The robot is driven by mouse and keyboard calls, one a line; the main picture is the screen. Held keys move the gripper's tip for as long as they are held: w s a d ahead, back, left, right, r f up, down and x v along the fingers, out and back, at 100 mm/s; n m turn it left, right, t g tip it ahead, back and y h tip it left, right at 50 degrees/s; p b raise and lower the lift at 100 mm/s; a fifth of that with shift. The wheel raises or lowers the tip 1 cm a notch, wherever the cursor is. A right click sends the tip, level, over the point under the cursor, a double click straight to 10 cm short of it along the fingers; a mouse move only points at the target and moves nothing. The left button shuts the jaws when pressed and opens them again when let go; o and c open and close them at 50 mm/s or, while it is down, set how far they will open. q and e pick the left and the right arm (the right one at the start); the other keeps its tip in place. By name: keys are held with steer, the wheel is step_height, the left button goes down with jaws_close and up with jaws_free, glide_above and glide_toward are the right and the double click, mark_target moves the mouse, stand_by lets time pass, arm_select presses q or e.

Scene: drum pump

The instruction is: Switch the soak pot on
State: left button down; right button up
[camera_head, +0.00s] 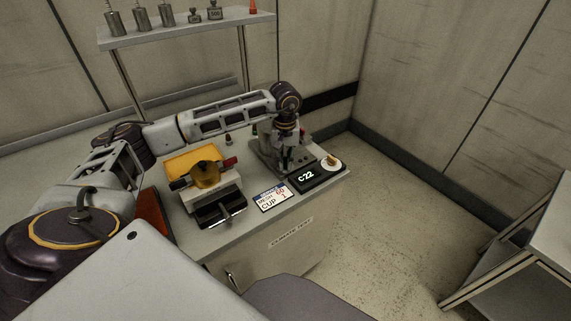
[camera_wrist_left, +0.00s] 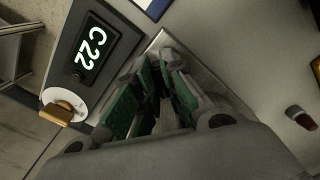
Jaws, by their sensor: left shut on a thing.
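A dark control unit with a lit "C 22" display (camera_head: 307,176) stands at the right front of the bench; the display also shows in the left wrist view (camera_wrist_left: 92,48). A white dial with an orange-brown knob (camera_head: 333,161) is at its end, also in the left wrist view (camera_wrist_left: 62,113). I cannot tell for sure which part is the soak pot. My left gripper (camera_head: 287,160) points down over a grey metal plate (camera_head: 262,160) beside the display. Its green-padded fingers (camera_wrist_left: 157,95) are shut on a small dark thing, mostly hidden between them. The knob is clear of the fingers. My right gripper is out of view.
A white label card (camera_head: 271,197) lies on the bench front. An apparatus with an amber round part (camera_head: 206,174) and a yellow tray (camera_head: 190,160) stand left of it. A shelf (camera_head: 190,30) with metal weights is behind. Open floor (camera_head: 390,220) lies right.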

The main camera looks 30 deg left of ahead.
mark_target(285, 162)
arm_select(q)
steer(key=shift+m+b, duration=0.5)
steer(key=shift+m, duration=0.7)
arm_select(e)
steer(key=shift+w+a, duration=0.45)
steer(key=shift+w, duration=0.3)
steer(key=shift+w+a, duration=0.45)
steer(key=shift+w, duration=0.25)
arm_select(q)
steer(key=c, duration=1.5)
jaws_free()
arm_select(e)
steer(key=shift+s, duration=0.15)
arm_select(q)
steer(key=shift+r, duration=0.1)
steer(key=shift+r, duration=5.95)
steer(key=shift+f, duration=0.1)
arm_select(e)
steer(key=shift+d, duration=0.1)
